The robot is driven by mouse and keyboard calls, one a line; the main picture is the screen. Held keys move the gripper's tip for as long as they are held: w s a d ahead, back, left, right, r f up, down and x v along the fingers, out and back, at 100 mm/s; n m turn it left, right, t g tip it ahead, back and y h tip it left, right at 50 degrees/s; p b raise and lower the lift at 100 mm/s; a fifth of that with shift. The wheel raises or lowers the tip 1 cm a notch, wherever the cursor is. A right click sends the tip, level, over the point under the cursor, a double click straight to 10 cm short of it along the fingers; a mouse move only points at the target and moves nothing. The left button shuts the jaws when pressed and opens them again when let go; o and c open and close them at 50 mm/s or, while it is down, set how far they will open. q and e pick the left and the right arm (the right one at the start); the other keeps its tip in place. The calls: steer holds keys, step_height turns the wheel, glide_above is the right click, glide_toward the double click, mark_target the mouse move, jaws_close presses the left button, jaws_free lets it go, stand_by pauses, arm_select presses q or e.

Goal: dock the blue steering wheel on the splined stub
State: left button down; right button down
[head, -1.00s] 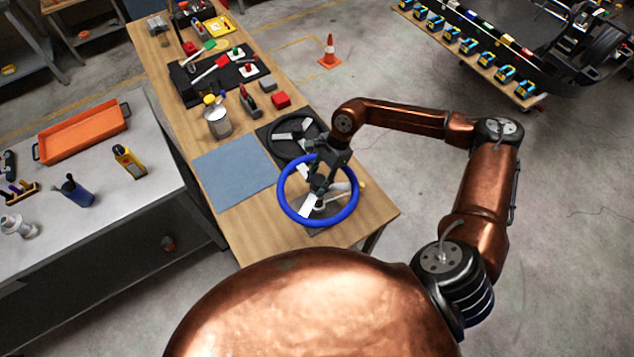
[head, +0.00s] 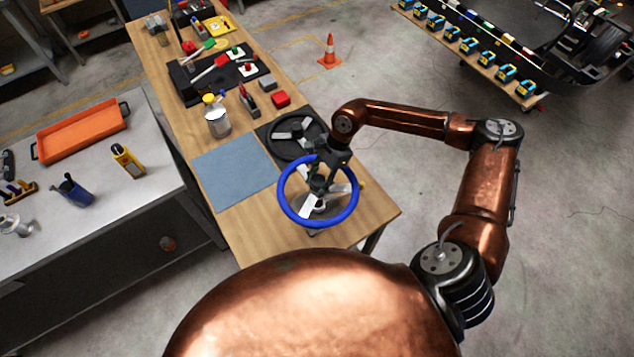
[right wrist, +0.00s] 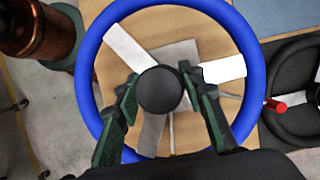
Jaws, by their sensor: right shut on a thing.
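The blue steering wheel (head: 283,207) is near the front end of the wooden bench, with a blue rim and pale spokes. In the right wrist view its blue rim (right wrist: 88,85) surrounds both fingers, and its dark round hub (right wrist: 158,90) lies between them. My right gripper (head: 318,182) is shut on the wheel at its middle, from above. A grey plate (right wrist: 178,54) shows below the wheel. The splined stub is hidden by the hub and gripper, so I cannot tell whether the wheel is seated on it. My left gripper is out of view.
A black steering wheel (head: 318,130) lies just behind the blue one on the bench (head: 250,228). A blue-grey mat (head: 232,172) is to the left.

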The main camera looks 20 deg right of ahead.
steer(key=c, duration=1.6)
jaws_free()
steer(key=shift+o, duration=0.3)
steer(key=shift+f, duration=0.1)
steer(key=p+v, duration=0.3)
steer(key=v, duration=0.8)
steer(key=shift+s+a, duration=0.1)
steer(key=shift+s, duration=0.05)
